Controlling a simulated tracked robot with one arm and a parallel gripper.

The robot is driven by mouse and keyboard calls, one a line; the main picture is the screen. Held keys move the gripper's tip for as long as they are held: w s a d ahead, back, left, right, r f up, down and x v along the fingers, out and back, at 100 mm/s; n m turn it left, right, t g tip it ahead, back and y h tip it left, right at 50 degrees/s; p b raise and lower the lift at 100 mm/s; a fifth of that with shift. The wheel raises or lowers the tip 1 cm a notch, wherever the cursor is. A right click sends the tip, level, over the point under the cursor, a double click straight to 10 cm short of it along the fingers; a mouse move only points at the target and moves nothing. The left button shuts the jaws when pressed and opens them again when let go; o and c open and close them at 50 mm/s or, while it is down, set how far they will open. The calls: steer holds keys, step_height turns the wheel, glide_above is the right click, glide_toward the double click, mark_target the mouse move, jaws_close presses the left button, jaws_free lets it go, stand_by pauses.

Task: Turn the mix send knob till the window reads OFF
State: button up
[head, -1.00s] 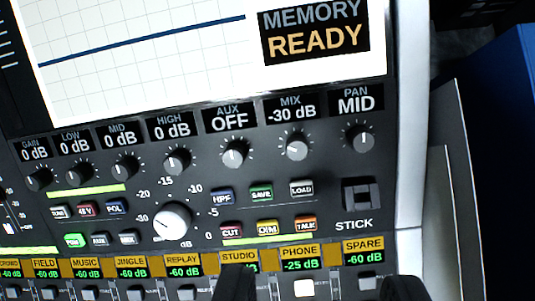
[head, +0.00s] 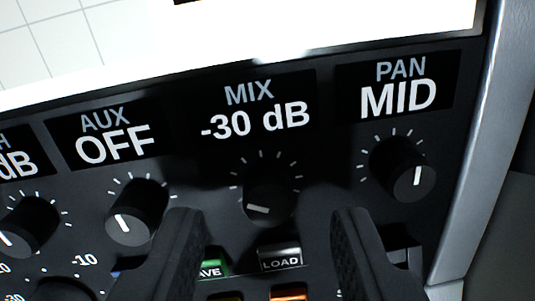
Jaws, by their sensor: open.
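The mix knob (head: 268,203) is a dark round knob with a pale pointer mark aimed to the lower left. Above it, the MIX window (head: 254,108) reads -30 dB. My gripper (head: 268,225) is open, with one dark finger to the lower left of the knob and one to the lower right. The knob shows between the fingers, and neither finger appears to touch it. The fingers cast shadow around the knob.
The AUX knob (head: 136,211) is left of the mix knob, under a window reading OFF (head: 112,146). The PAN knob (head: 402,168) is to the right, under a window reading MID (head: 398,98). The LOAD button (head: 281,258) is below, between my fingers. A bright screen stands above.

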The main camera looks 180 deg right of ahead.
mark_target(267, 196)
steer(key=shift+x, duration=1.1)
jaws_close()
steer(key=shift+n, duration=0.3)
steer(key=shift+s+n+p, duration=0.15)
steer(key=shift+n+p, duration=1.1)
steer(key=shift+n, duration=1.25)
